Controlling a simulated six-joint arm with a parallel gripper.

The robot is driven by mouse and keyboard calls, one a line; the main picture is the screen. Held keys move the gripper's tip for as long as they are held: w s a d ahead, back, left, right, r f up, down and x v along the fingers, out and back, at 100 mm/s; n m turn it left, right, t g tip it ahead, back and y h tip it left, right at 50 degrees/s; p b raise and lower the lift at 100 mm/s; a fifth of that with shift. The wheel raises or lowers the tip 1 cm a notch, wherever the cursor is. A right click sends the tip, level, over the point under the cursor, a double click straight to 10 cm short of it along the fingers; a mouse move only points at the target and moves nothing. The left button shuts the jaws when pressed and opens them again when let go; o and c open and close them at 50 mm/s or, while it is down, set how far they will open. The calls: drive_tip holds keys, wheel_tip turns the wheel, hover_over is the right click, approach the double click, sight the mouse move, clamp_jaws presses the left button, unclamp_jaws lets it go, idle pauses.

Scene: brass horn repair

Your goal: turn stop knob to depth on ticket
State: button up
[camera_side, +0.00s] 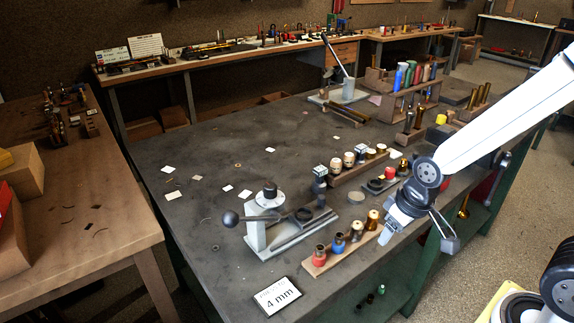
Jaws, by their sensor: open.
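The ticket (277,297) lies flat near the front edge of the dark bench and reads "4 mm", under a smaller line too small to read. A grey bench fixture (257,236) stands behind it, with a ball-ended lever at its left. A dark knob (270,187) sits on top of the fixture, above a pale round dial (269,199); it looks like the stop knob. Its setting is too small to read. My gripper (418,240) is open and empty, well to the right of the fixture, beside a wooden rack. It is apart from the knob.
The wooden rack (318,266) with red, blue and brass-coloured pieces stands between my gripper and the fixture. A second rack (340,178) with round pieces is behind. Paper scraps lie on the left of the bench (215,160), which is otherwise mostly clear.

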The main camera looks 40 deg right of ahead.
idle(0.8)
drive_tip(key=shift+o, duration=0.9)
drive_tip(key=n+y, duration=0.3)
drive_tip(key=n, duration=0.6)
approach(270, 185)
wheel_tip(270, 185, down, 2)
drive_tip(key=shift+a+f+t, duration=0.15)
drive_tip(key=shift+a+t, duration=0.15)
drive_tip(key=shift+a, duration=0.05)
drive_tip(key=shift+f, duration=0.1)
drive_tip(key=shift+x, duration=3.8)
